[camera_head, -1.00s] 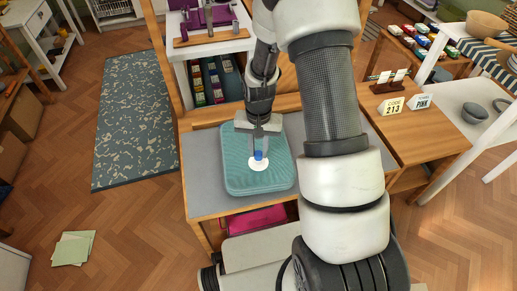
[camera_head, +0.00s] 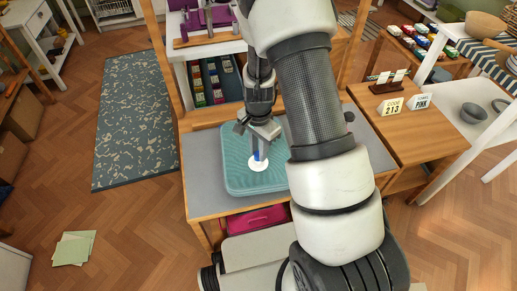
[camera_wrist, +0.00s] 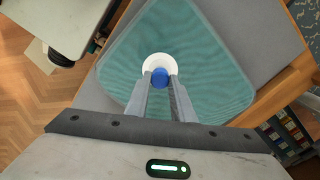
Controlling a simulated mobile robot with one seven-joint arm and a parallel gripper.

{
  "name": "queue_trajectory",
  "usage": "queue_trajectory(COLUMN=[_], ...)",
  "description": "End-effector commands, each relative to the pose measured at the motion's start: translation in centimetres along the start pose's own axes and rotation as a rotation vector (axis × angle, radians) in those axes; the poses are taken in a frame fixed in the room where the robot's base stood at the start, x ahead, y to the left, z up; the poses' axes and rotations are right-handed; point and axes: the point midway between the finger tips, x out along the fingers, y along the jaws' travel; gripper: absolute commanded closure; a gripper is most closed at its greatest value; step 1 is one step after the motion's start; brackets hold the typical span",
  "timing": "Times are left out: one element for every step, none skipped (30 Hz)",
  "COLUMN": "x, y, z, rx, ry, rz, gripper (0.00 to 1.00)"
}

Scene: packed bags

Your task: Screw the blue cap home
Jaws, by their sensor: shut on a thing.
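The blue cap (camera_wrist: 159,77) sits between my two fingertips in the wrist view, over a round white base (camera_wrist: 158,62) on a teal bag (camera_wrist: 205,55). In the head view the blue cap (camera_head: 257,155) shows as a small blue patch below my gripper (camera_head: 259,150), with the white base (camera_head: 257,164) under it. My gripper is shut on the cap from above, its fingers on either side. Whether the cap is seated on its thread cannot be seen. The teal bag (camera_head: 236,172) lies flat.
The bag lies on a grey-topped wooden table (camera_head: 204,204). A pink item (camera_head: 255,220) is under the grey table. Bare table top surrounds the bag.

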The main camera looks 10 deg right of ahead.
Motion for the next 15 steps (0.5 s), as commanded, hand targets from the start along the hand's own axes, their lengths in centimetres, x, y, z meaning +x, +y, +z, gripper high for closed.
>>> queue_trajectory(x=[-0.32, -0.3, -0.26, -0.2, -0.14, -0.08, -0.05, -0.05, -0.05, -0.05, -0.07, -0.16, -0.27, -0.36, -0.4], y=[0.04, 0.03, 0.02, 0.02, 0.02, 0.01, 0.01, 0.01, 0.0, 0.0, 0.01, 0.02, 0.03, 0.02, 0.05], z=[0.03, 0.05, 0.04, 0.0, -0.02, -0.04, -0.04, -0.04, -0.04, -0.04, -0.03, -0.02, 0.0, 0.04, 0.05], rx=[0.076, 0.117, 0.16, 0.183, 0.194, 0.197, 0.196, 0.195, 0.195, 0.194, 0.196, 0.213, 0.243, 0.285, 0.347], ry=[0.001, 0.001, 0.001, 0.001, 0.001, 0.001, 0.001, 0.001, 0.001, 0.001, 0.001, 0.001, 0.001, 0.001, 0.001], rz=[0.003, 0.002, 0.002, 0.001, 0.0, 0.0, -0.001, -0.001, -0.001, -0.001, 0.0, 0.0, 0.001, 0.001, 0.002], gripper=[1.0, 1.0, 1.0, 1.0, 1.0, 1.0, 1.0, 1.0, 1.0, 1.0, 1.0, 1.0, 1.0, 1.0, 1.0])
